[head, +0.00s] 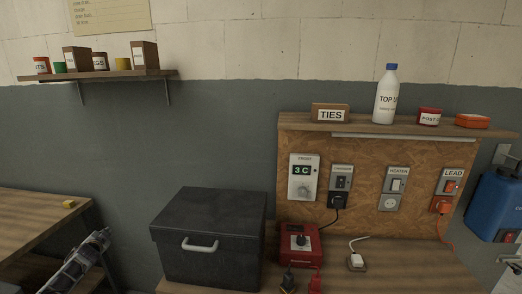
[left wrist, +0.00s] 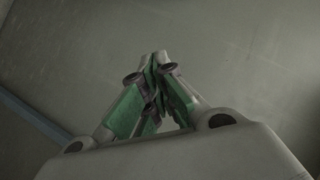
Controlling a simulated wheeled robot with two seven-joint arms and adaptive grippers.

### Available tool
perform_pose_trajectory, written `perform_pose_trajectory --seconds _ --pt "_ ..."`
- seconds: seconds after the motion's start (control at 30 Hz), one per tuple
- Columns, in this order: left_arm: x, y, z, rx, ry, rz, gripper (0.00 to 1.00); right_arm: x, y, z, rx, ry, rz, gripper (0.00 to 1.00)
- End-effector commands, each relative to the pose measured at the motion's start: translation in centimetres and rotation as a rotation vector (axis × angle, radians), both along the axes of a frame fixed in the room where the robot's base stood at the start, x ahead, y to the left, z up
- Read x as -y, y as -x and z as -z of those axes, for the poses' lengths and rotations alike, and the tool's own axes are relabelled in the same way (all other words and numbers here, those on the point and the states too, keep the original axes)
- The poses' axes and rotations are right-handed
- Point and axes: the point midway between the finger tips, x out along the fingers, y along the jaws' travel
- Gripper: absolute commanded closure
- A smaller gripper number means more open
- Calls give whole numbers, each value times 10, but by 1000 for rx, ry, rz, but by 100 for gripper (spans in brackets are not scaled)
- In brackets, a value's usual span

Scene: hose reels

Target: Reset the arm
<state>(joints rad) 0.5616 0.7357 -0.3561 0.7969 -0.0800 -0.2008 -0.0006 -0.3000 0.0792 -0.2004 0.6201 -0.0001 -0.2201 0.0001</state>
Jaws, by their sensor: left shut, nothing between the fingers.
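My left gripper (head: 101,238) comes in at the lower left of the head view, beside a wooden table and left of the black box. In the left wrist view its two green-padded fingers (left wrist: 157,62) meet at the tips, shut with nothing held.
A black lidded box (head: 213,238) stands on the bench (head: 400,262), next to a red charger (head: 299,243). A wooden panel (head: 364,178) with switches rises behind. A yellow block (head: 69,204) lies on the left table (head: 30,222). A shelf (head: 100,75) holds several containers.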

Motion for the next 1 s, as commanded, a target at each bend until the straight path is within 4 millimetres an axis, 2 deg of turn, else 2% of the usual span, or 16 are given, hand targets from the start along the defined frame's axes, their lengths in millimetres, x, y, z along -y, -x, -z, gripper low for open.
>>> perform_pose_trajectory --seconds 0.03,0.1,0.4,0.67,1.0 --pt "8 7 25 -25 28 -8 100 1 0 0 0 0 0 100" --pt "18 17 55 -53 62 -18 100 1 0 0 0 1 0 100" --pt "68 68 174 -170 195 -47 100 2 0 0 0 2 -1 100" --pt "119 124 267 -270 297 -69 100 2 0 0 0 2 0 100" --pt "192 215 372 -407 409 -93 100 2 0 0 0 2 0 100"
